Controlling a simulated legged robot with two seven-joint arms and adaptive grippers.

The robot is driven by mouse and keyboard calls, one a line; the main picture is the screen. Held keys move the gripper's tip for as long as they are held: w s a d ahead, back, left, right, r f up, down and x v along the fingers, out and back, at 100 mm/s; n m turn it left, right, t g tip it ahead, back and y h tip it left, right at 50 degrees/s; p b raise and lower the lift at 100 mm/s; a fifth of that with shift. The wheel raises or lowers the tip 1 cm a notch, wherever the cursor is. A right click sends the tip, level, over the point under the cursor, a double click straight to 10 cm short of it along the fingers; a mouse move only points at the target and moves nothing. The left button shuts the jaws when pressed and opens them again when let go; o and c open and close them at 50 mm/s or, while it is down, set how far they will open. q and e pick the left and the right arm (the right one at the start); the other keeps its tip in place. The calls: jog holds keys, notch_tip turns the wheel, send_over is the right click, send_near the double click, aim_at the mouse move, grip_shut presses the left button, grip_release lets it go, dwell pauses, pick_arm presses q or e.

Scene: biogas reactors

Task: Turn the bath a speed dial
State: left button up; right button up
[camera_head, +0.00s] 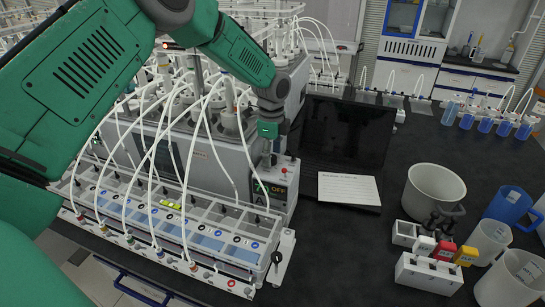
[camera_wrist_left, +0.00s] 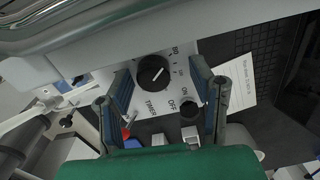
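My left gripper (camera_head: 268,152) points down in front of the bath's control panel (camera_head: 278,188), which shows "OFF" and "A" in the head view. In the left wrist view its two fingers (camera_wrist_left: 162,108) are spread apart with nothing between them. Beyond and between the fingers is a large round black dial (camera_wrist_left: 154,73) with a white pointer line. A smaller dark knob (camera_wrist_left: 190,107) sits below it by the "OFF" and "ON" marks. "TIMER" is also printed there; I cannot read a speed label. No finger visibly touches the dial. My right gripper is not in view.
The bath (camera_head: 215,235) with several white hoses stands left of the panel. A black laptop (camera_head: 345,135) and a white card (camera_head: 349,188) are close on the right. A grey pot (camera_head: 435,185) and white holders (camera_head: 430,272) stand farther right on the dark bench.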

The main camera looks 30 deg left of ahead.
pick_arm(q)
jog(key=shift+s+f, duration=0.15)
jog(key=shift+f, duration=0.05)
notch_tip(320, 180, up, 12)
dwell(0.5)
jog(key=shift+a+f, duration=0.1)
dwell(0.3)
